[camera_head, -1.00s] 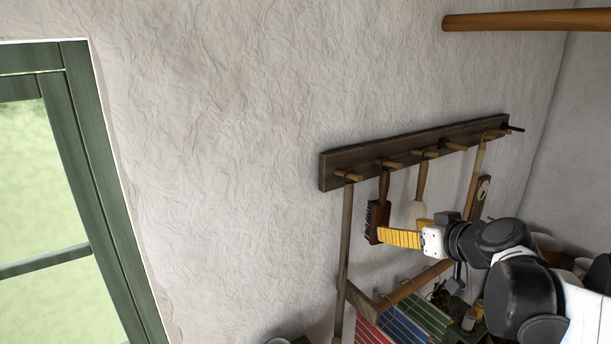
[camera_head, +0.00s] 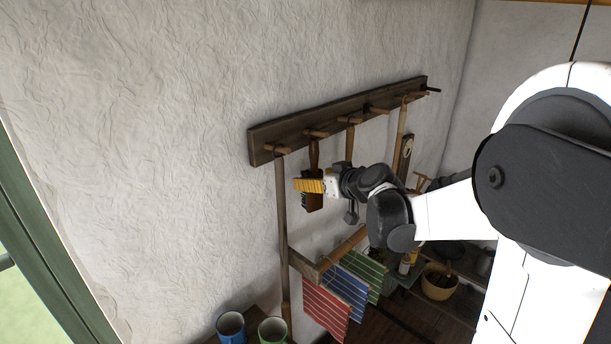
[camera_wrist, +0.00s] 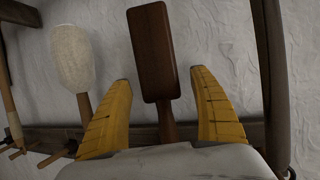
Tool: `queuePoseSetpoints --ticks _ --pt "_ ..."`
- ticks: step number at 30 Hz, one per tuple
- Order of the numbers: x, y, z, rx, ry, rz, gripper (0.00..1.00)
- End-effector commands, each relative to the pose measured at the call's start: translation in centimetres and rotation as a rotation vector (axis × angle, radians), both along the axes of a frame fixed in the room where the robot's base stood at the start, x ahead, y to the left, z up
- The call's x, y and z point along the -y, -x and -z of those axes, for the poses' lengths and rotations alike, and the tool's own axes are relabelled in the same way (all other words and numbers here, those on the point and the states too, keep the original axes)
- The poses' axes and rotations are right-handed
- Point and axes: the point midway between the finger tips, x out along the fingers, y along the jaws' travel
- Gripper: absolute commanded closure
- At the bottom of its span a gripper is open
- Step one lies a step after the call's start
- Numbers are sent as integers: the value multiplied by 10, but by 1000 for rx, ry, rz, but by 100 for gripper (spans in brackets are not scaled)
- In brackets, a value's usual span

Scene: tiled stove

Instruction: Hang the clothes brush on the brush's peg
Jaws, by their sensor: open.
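The clothes brush, with a dark wooden back (camera_wrist: 153,50) and dark bristles, hangs upright, handle (camera_head: 313,153) up, at the second peg (camera_head: 317,134) from the left of the wall rack. Its loop on the peg is too small to make out. My gripper (camera_head: 308,186) has yellow fingers and is open in front of the brush, crossing the upper part of its head in the head view. In the wrist view my gripper (camera_wrist: 160,78) has one finger on each side of the brush, with gaps showing. The bristles are mostly hidden there.
The dark peg rack (camera_head: 340,108) holds a long wooden-handled tool (camera_head: 281,210) close left of the brush. A pale brush (camera_wrist: 72,57) hangs on its other side. Striped towels (camera_head: 330,312) hang below. Mugs (camera_head: 231,325) stand lower left. The wall to the left is clear.

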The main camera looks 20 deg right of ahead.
Motion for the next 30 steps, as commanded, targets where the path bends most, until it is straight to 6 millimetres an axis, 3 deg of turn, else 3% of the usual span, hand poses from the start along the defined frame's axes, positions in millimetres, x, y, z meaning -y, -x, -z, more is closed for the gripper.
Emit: queuePoseSetpoints --ticks 8,14,15,29,30 --pt "0 -1 1 0 -1 0 28" --pt "0 -1 1 0 -1 0 85" --pt "0 -1 1 0 -1 0 90" --pt "0 -1 1 0 -1 0 90" --pt "0 -1 1 0 -1 0 52"
